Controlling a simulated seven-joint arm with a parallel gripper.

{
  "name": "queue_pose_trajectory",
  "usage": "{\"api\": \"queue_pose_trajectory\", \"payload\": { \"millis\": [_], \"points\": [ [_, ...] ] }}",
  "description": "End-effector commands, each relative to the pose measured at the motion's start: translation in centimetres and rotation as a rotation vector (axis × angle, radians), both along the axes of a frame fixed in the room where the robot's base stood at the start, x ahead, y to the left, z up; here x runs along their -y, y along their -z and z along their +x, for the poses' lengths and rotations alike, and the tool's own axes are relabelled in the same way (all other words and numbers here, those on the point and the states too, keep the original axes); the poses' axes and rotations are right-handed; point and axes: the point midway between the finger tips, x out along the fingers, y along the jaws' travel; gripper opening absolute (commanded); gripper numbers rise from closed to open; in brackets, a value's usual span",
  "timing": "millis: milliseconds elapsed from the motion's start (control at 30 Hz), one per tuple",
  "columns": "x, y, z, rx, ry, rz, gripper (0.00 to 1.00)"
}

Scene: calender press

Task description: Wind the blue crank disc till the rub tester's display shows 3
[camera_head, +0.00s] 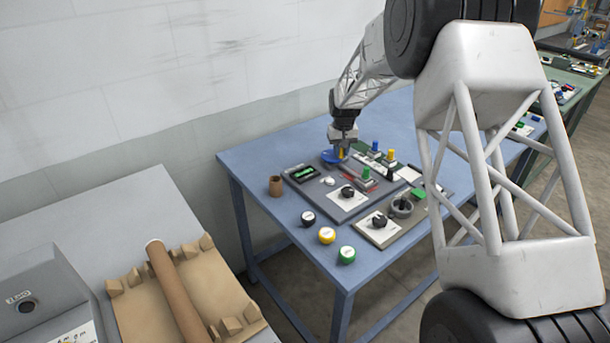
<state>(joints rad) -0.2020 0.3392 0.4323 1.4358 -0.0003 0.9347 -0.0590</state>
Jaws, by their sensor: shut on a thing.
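The blue crank disc (329,157) lies at the back of a grey panel on the blue table. My gripper (342,150) points down over the disc's right part. It is shut on a small yellow piece that looks like the disc's crank handle; the fingers hide most of it. The rub tester's display (303,172) is a dark box with a green screen, left of the disc. Its digits are too small to read.
A black knob (347,191) on a white plate sits in front. Blue, yellow and green capped posts (376,148) stand right of my gripper.

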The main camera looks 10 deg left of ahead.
Motion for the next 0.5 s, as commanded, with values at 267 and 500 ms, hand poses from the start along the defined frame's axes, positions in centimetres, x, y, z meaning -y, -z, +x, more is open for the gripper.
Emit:
{"api": "queue_pose_trajectory", "payload": {
  "millis": [267,500],
  "points": [
    [-0.59,0.01,-1.02,0.0,-0.001,0.001,0.11],
    [-0.56,-0.01,-1.01,0.0,-0.001,0.0,0.11]
  ]
}}
